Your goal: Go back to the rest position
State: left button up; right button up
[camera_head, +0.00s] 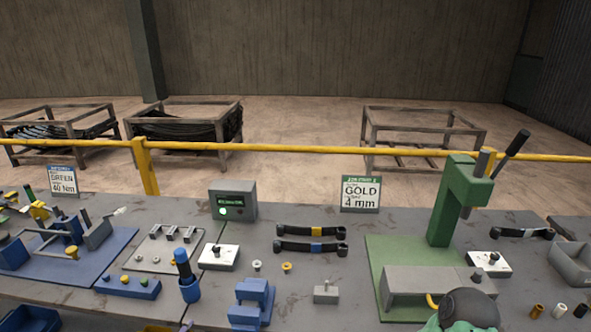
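The grey workbench (330,262) spreads across the lower half of the view.
A blue fixture plate (100,262) is at the left. A grey box with a green display (232,201) and a GOLD 4 mm sign (361,194) stand at the back. A yellow rail (300,149) runs behind the bench. A grey bin (572,262) is at the right.

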pick_arm(q)
jog(key=s+d+f+g+h, duration=0.1)
jog(key=s+d+f+g, duration=0.15)
jog(key=d+f, duration=0.45)
jog(key=s+d+f+g+h, duration=0.1)
jog(key=d+f+g+h, duration=0.15)
jog(key=f, duration=0.85)
jog(key=s+d+f+g, duration=0.5)
jog(key=s+d+f, duration=0.2)
jog(key=s+f, duration=0.3)
notch_tip(320, 180, down, 3)
jog(key=shift+s+d+r+n+h, duration=0.1)
jog(key=shift+s+d+n+h, duration=0.25)
jog(key=shift+s+h, duration=0.1)
